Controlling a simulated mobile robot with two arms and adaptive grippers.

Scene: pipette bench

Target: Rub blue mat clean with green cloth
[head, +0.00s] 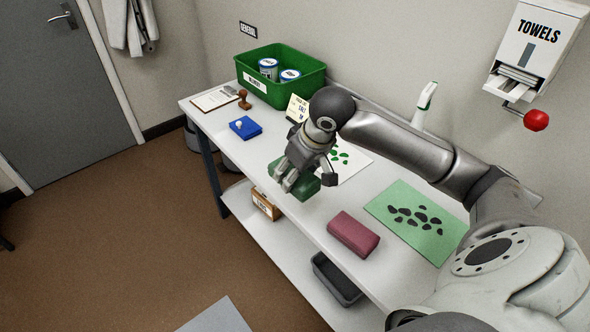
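A green cloth (308,188), folded into a block, is on the white bench near its front edge. My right gripper (306,178) is directly over it, fingers pointing down and spread apart; the gripper partly hides the cloth. I cannot tell whether the fingers press on the cloth. No plainly blue mat shows. A white mat (357,164) with green spots lies behind the gripper, partly hidden by my arm. A light green mat (388,196) with dark spots lies at the right. My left gripper is not in view.
A dark red block (353,233) lies near the front edge. A green bin (300,65) with tins, a card (297,108) and a spray bottle (425,108) stand behind.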

